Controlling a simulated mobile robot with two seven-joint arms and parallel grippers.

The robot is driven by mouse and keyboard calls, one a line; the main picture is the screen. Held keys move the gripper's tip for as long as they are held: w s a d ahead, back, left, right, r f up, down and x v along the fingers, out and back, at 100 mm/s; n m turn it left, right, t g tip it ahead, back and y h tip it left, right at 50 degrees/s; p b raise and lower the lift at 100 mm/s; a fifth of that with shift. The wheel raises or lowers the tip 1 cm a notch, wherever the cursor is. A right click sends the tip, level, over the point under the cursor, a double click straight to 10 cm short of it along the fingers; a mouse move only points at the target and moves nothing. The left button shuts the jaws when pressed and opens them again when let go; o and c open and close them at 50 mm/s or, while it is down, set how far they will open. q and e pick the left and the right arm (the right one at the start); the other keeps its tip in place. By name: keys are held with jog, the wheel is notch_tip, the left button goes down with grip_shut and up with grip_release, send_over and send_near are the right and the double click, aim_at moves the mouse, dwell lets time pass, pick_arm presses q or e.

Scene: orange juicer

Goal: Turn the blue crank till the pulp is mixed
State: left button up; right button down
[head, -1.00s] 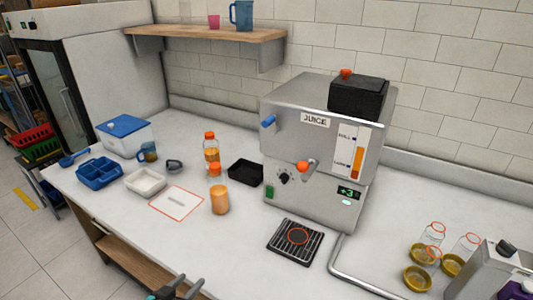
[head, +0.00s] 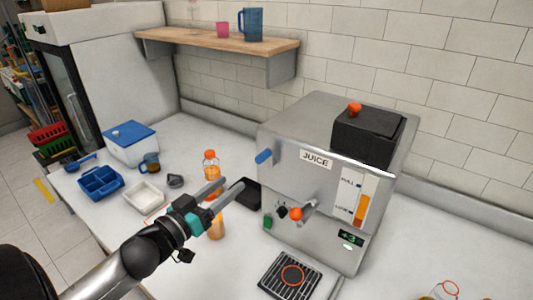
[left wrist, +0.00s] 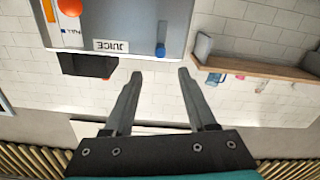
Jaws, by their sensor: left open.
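The steel juicer (head: 285,180) stands on the white counter with a JUICE label on its front. Its blue crank (head: 263,156) sticks out at the upper left of the front. The crank also shows in the left wrist view (left wrist: 160,50), where the juicer appears upside down. My left gripper (head: 229,188) is open and empty, below and to the left of the crank in the head view. In the left wrist view the crank lies between and beyond the fingertips, apart from them. The pulp inside cannot be seen. My right gripper is not in view.
An orange-capped bottle (head: 210,162) and an orange jar (head: 216,228) stand near my left gripper. A black tray (head: 246,193) sits beside the juicer. An orange-knobbed lever (head: 296,213) juts from its front, above a drip grate (head: 289,276). A wooden shelf (head: 215,42) hangs behind.

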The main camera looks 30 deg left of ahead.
aim_at(269, 152)
pick_arm(q)
jog(key=w, duration=0.8)
jog(key=w+d, duration=0.1)
jog(key=w, duration=0.3)
jog(key=shift+w+p, duration=0.2)
jog(key=shift+p, duration=0.2)
jog(key=shift+w, duration=0.8)
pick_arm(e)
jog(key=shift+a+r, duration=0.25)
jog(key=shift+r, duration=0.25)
pick_arm(q)
grip_shut()
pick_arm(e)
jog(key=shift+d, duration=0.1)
